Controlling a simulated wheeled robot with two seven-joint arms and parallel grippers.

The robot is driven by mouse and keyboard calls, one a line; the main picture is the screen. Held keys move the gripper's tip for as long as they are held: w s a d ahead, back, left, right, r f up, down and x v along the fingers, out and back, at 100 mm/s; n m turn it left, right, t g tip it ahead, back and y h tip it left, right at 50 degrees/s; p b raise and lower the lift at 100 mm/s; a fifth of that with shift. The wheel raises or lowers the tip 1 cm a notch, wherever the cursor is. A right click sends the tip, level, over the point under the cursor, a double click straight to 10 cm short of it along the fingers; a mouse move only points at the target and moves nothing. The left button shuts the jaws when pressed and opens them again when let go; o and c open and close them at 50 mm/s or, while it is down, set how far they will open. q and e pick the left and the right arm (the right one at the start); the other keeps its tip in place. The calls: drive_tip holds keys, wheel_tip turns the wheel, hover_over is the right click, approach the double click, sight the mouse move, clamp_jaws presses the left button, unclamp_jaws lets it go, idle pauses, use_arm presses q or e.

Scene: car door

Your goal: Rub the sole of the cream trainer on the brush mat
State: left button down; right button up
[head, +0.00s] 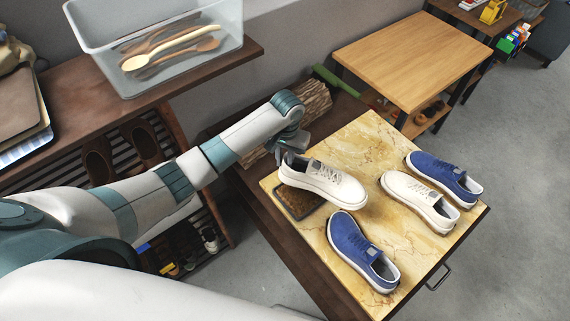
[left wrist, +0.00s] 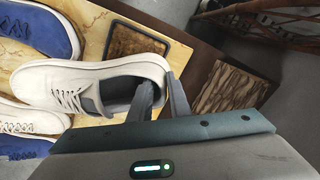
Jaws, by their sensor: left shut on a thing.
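A cream trainer (head: 328,184) is held by its heel collar in my left gripper (head: 284,154), its toe pointing right. It covers part of the small dark brush mat (head: 296,204), and I cannot tell whether its sole touches the bristles. In the left wrist view the gripper fingers (left wrist: 162,88) are shut on the heel of the trainer (left wrist: 88,84), and the mat (left wrist: 138,42) shows just beyond it. A second cream trainer (head: 418,202) stands to the right on the yellow marbled tabletop (head: 388,150). My right gripper is not in view.
A blue shoe (head: 358,248) stands in front of the held trainer, and another blue shoe (head: 444,174) stands at the right. Logs (head: 308,102) lie behind the tabletop. A clear bin of spoons (head: 160,50) sits on a shelf at the upper left.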

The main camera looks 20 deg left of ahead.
use_arm(q)
drive_tip(key=shift+r, duration=1.25)
drive_tip(key=shift+w, duration=0.1)
